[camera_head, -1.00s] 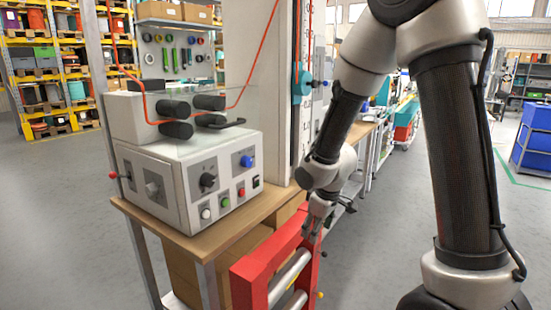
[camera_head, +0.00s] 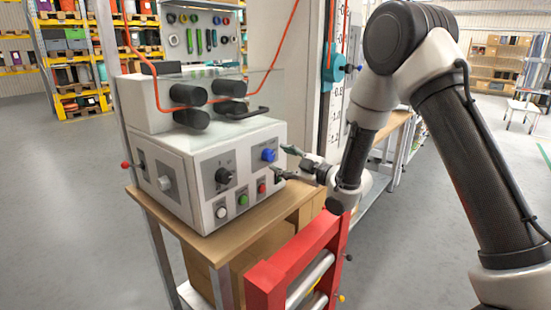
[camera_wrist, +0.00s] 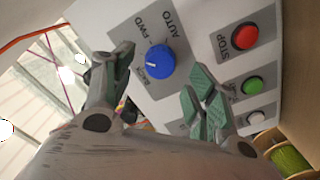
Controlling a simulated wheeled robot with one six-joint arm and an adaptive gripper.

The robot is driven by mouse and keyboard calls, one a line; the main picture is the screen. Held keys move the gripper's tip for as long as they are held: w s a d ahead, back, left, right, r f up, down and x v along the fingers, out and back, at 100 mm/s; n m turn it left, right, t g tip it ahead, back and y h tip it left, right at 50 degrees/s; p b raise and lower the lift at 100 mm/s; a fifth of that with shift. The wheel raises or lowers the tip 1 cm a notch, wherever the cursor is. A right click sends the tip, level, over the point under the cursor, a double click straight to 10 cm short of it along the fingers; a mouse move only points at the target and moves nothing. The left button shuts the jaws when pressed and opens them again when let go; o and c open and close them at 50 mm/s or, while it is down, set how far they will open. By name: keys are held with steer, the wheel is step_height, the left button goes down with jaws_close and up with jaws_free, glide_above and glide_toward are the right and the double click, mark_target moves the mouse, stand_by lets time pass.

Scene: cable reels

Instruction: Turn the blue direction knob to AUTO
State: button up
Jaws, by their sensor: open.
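The blue direction knob (camera_head: 269,155) is on the right side of the front panel of the white control box (camera_head: 170,200). In the wrist view the blue knob (camera_wrist: 160,60) is round, with the labels AUTO, FWD and BACK around it. A small white mark shows on the knob's lower left, toward the BACK side. My gripper (camera_head: 281,161) is open in front of the panel, close to the knob. In the wrist view my gripper (camera_wrist: 160,66) has one finger on each side of the knob. I cannot tell whether either finger touches it.
Near the knob are a red STOP button (camera_wrist: 245,36), a green button (camera_wrist: 253,84) and a white button (camera_wrist: 255,117). A black knob (camera_head: 225,176) is to the left. The box stands on a wooden table (camera_head: 262,212). A red frame with rollers (camera_head: 300,258) is below.

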mark_target(272, 157)
steer(key=shift+x, duration=1.95)
steer(key=shift+c, duration=0.2)
steer(key=c, duration=1)
